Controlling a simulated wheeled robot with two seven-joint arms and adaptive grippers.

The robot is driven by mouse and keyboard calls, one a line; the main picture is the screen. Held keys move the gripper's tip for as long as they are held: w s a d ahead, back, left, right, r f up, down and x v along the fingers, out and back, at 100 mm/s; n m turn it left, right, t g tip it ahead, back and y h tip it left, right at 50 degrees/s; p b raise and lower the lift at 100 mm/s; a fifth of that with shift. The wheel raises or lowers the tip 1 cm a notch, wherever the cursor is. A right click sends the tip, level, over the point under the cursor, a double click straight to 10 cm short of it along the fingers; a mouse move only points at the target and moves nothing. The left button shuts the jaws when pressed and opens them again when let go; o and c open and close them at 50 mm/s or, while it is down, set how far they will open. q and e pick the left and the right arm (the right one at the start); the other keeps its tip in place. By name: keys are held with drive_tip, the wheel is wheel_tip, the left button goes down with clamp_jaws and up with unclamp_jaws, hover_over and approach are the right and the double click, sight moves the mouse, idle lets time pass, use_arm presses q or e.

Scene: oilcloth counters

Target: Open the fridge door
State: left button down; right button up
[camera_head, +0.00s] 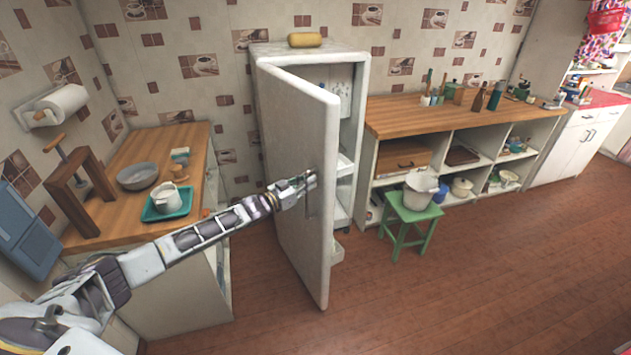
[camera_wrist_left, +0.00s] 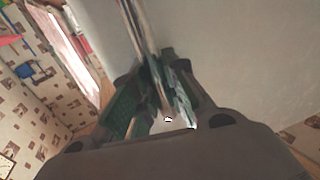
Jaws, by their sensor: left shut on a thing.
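The white fridge (camera_head: 356,75) stands against the back wall between two wooden counters. Its door (camera_head: 298,190) is swung part way open toward me, and the shelves inside show to its right. My left gripper (camera_head: 310,190) is at the door's handle, near the door's free edge. In the left wrist view, the fingers of my left gripper (camera_wrist_left: 158,105) are closed around the metal handle (camera_wrist_left: 145,50), beside the pale door surface (camera_wrist_left: 220,60). Part of the handle is hidden by the fingers. My right gripper is not in view.
A green stool (camera_head: 408,215) with a white pot on it stands right of the fridge. The left counter (camera_head: 120,205) holds a teal tray, a grey bowl and a wooden frame. A yellow object (camera_head: 305,40) lies on the fridge top. The floor (camera_head: 450,300) in front is clear.

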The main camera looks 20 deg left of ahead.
use_arm(q)
drive_tip(key=shift+w+d, duration=0.1)
drive_tip(key=shift+w, duration=0.1)
drive_tip(key=c, duration=1.4)
unclamp_jaws()
drive_tip(key=shift+s, duration=0.15)
drive_tip(key=shift+v, duration=6.05)
